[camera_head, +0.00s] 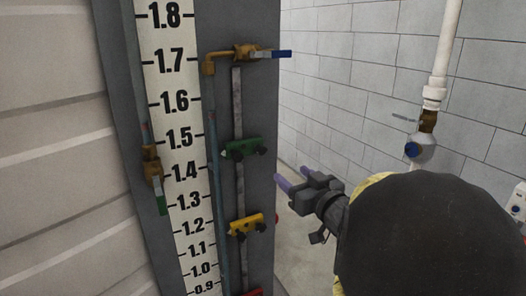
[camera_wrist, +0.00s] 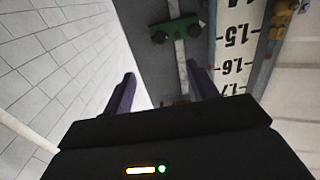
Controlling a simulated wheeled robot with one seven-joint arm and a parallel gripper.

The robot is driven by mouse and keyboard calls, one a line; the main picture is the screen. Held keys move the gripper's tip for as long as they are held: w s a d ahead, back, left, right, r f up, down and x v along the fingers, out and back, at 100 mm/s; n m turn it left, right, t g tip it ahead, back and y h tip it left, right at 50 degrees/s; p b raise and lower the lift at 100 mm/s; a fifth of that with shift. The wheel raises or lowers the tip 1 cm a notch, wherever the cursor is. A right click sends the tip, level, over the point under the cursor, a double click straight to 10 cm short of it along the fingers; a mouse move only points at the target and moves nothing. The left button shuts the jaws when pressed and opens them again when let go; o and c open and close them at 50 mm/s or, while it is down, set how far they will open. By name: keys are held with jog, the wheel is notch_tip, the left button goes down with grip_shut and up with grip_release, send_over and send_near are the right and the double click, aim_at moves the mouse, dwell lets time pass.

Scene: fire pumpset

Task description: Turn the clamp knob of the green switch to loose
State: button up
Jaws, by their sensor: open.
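The green switch (camera_head: 238,149) is clamped on a vertical metal rail (camera_head: 238,100) on the grey panel, near the 1.5 to 1.4 marks. Its dark clamp knob (camera_head: 262,151) sticks out at its right end. In the wrist view the green switch (camera_wrist: 176,29) appears at the top, beyond the fingertips, with dark knobs on its near side. My gripper (camera_head: 289,178) is to the right of the panel and slightly lower than the green switch, apart from it. Its two purple fingers are spread and empty; they also show in the wrist view (camera_wrist: 160,74).
A yellow switch (camera_head: 245,224) and a red switch (camera_head: 252,293) sit lower on the same rail. A brass valve with a blue lever (camera_head: 270,54) is above. The scale board (camera_head: 172,110) stands left of the rail. A white pipe (camera_head: 440,60) runs at the right.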

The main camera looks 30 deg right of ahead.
aim_at(262, 151)
jog(key=w+p, duration=0.1)
jog(key=w, duration=0.4)
jog(key=w+p, duration=0.2)
jog(key=w, duration=0.3)
jog(key=w+p, duration=0.2)
jog(key=w, duration=0.3)
jog(key=shift+w+a, duration=0.15)
jog(key=shift+a, duration=0.1)
jog(key=shift+c, duration=0.5)
